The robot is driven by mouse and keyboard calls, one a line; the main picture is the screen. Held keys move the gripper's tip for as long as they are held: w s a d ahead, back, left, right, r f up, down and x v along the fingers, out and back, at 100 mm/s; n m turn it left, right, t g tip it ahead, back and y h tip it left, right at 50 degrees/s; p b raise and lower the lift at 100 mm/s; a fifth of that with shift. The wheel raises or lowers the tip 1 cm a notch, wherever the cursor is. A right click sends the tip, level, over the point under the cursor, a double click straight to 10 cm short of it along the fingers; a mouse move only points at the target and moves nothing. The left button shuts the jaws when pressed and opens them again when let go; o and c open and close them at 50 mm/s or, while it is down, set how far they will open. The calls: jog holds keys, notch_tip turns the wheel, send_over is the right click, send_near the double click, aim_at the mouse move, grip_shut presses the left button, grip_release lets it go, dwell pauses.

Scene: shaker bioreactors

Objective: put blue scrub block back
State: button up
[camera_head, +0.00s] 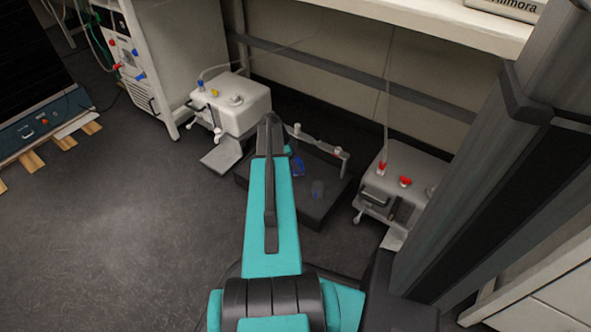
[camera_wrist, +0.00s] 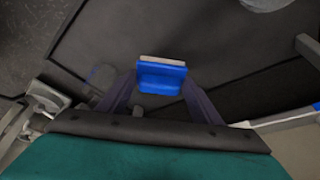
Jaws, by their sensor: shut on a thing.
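The blue scrub block (camera_wrist: 162,78), blue with a pale strip along its top edge, is between the fingertips of my gripper (camera_wrist: 161,88) in the wrist view. My gripper is shut on it. In the head view a small blue patch that looks like the block (camera_head: 298,166) shows just right of my teal arm, over a low dark platform (camera_head: 325,203). My arm hides most of the gripper there. I cannot tell whether the block touches the platform.
A white unit with blue and yellow caps (camera_head: 240,105) is at left; another with red caps (camera_head: 400,190) is at right. Open floor (camera_head: 120,220) lies left.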

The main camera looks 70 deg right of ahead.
jog(key=shift+w+d+f+b, duration=0.1)
jog(key=shift+d+b, duration=0.1)
jog(key=shift+d, duration=0.2)
jog(key=shift+w+d+f+b, duration=0.1)
jog(key=shift+d+b, duration=0.05)
jog(key=shift+d, duration=0.25)
jog(key=shift+a+f+b, duration=0.15)
jog(key=shift+f+b, duration=0.9)
jog(key=shift+f, duration=0.55)
jog(key=shift+f, duration=0.15)
jog(key=o, duration=1)
